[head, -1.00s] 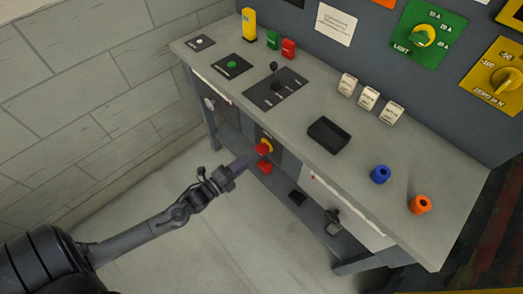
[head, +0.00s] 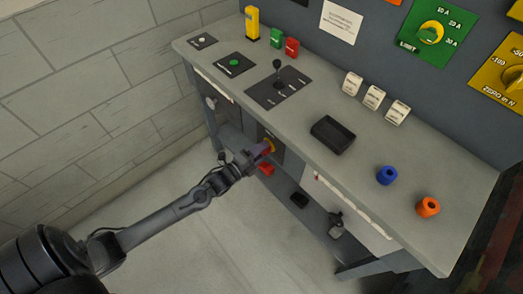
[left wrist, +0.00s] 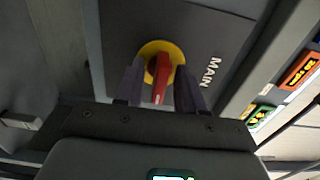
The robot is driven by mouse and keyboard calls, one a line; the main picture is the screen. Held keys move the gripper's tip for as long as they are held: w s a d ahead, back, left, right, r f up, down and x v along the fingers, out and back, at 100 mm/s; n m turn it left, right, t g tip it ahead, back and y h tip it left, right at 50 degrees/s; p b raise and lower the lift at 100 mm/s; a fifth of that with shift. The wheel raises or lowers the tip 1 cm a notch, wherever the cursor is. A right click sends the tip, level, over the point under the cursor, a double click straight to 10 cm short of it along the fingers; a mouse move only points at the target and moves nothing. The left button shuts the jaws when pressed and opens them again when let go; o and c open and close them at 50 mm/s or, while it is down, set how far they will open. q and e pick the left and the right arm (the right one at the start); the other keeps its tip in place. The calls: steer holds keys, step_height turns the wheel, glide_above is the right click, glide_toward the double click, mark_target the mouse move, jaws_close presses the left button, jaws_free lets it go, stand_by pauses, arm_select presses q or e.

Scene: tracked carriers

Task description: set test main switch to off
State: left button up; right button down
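The main switch is a red handle (left wrist: 162,78) on a round yellow base (left wrist: 176,52), on a grey panel marked MAIN in the left wrist view. In the head view its yellow base (head: 270,143) shows on the front of the bench, partly covered by my gripper. My left gripper (head: 262,151) is at the switch. In the left wrist view its two fingers (left wrist: 160,88) stand apart, one on each side of the red handle, with gaps visible. Whether a finger touches the handle I cannot tell. My right gripper is in neither view.
The bench top (head: 340,180) carries a joystick panel (head: 277,90), a black tray (head: 332,135), and blue (head: 387,175) and orange (head: 428,207) knobs. A red object (head: 266,170) sits just below the switch. The floor before the bench is clear.

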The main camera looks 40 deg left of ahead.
arm_select(q)
jaws_close()
